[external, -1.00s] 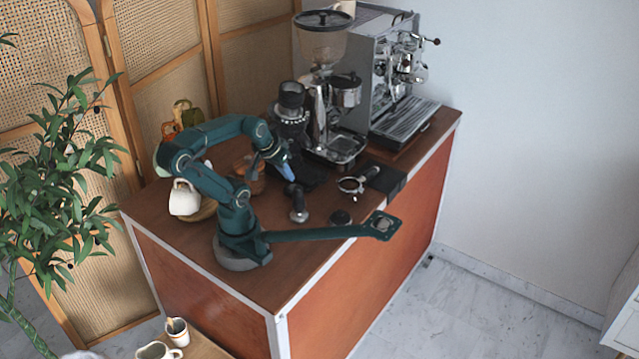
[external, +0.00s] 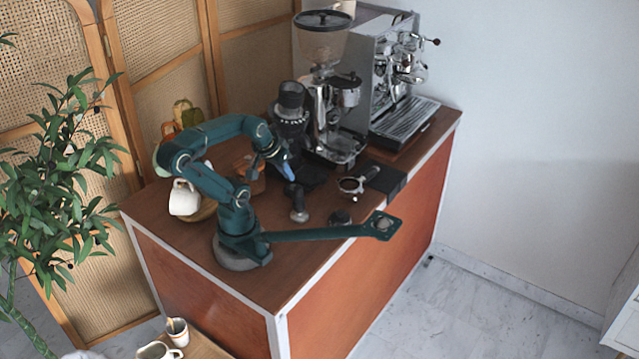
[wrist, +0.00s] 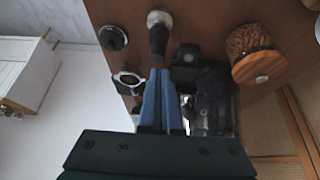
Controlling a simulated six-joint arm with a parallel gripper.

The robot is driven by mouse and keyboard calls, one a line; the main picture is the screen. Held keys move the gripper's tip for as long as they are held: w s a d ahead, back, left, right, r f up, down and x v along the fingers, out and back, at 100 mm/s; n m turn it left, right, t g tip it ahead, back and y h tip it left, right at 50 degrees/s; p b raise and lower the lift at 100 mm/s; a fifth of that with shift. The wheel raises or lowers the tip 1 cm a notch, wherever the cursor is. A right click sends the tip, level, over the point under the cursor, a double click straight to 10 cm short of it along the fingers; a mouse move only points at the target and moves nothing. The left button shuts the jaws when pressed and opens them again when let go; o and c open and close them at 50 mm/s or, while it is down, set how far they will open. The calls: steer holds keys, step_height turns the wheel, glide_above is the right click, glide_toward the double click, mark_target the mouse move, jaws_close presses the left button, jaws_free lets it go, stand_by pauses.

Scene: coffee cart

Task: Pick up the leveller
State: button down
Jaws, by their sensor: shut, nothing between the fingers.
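The leveller appears to be the short, dark round puck (external: 340,218) on the cart top, right of the tamper in the external view. In the wrist view it is the dark disc (wrist: 113,38) at the upper left. The tamper (external: 299,214) stands close by; its dark handle and metal base show at the top middle of the wrist view (wrist: 158,35). My gripper (external: 291,176) has blue fingers, shut and empty, above the cart. In the wrist view its fingertips (wrist: 160,73) overlap the line of sight near the tamper handle, apart from the leveller.
A portafilter (external: 351,185) lies behind the leveller near a black block (external: 388,181). The grinder (external: 322,90) and espresso machine (external: 385,70) stand at the back. A white cup (external: 184,198) is at the left. The cart's front edge is close to the leveller.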

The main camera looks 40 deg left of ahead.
jaws_free()
